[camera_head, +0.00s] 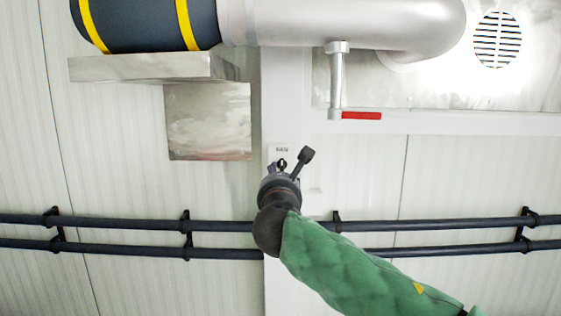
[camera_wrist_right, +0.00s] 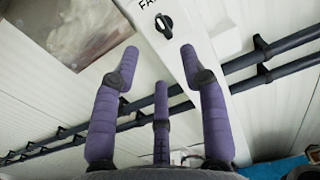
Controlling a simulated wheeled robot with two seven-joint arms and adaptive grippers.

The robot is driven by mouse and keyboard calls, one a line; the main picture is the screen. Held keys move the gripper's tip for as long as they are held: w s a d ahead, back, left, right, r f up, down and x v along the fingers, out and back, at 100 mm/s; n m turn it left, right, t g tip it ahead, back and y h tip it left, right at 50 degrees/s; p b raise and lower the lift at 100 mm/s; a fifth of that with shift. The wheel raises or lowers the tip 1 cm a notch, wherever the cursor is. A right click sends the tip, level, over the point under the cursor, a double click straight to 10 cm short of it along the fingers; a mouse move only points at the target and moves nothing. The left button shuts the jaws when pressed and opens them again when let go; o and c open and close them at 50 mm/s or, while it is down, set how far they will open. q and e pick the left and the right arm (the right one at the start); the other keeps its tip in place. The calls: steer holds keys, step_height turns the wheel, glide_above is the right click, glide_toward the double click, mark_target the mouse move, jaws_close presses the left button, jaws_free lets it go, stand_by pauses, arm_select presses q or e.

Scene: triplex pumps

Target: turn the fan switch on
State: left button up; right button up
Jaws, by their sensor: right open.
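The fan switch is a black rotary knob (camera_wrist_right: 163,25) on a white panel, with a partly cut-off label above it, in the right wrist view. In the head view the switch (camera_head: 282,162) shows small, just past the fingers and partly hidden by them. My right gripper (camera_head: 290,165) is in front of the switch, its fingers spread. In the right wrist view the purple fingers of my right gripper (camera_wrist_right: 160,62) stand open and empty; the knob lies beyond their tips, apart from them. My left gripper is not in view.
Two dark horizontal pipes (camera_head: 120,222) run along the wall behind my right arm. A large silver duct (camera_head: 330,22) and a valve with a red handle (camera_head: 361,116) are above. A metal plate (camera_head: 208,121) is left of the switch. The wall around the switch is mostly clear.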

mark_target(280, 165)
steer(key=w+p, duration=0.3)
steer(key=w, duration=0.7)
steer(key=shift+w+f+p, duration=0.15)
steer(key=shift+w+p, duration=0.05)
steer(key=shift+p, duration=0.1)
steer(key=shift+c, duration=0.3)
jaws_close()
